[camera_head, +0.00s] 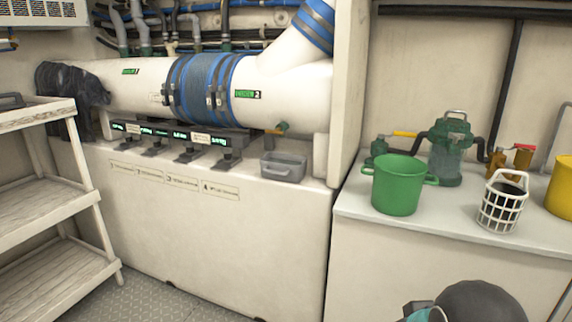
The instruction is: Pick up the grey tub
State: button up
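The grey tub (283,170) is a small, open, rectangular container. It sits upright near the right end of the white ledge, below the large white pipe and close to a white partition. Its inside looks empty from here. My gripper is not in view. A dark rounded part with a teal piece at the bottom right looks like part of my arm, well apart from the tub.
A row of valve levers (188,155) stands left of the tub. A green bucket (398,186), a white basket (502,205), a green strainer (449,150) and a yellow bucket (562,188) stand on the right counter (455,232). White shelves (45,205) stand left. Floor (160,297) shows in front.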

aim_at(291, 168)
jog(key=u, duration=0.5)
jog(key=k, duration=1.25)
jog(key=u, duration=1.15)
jog(key=i, duration=1.55)
jog(key=z, duration=0.65)
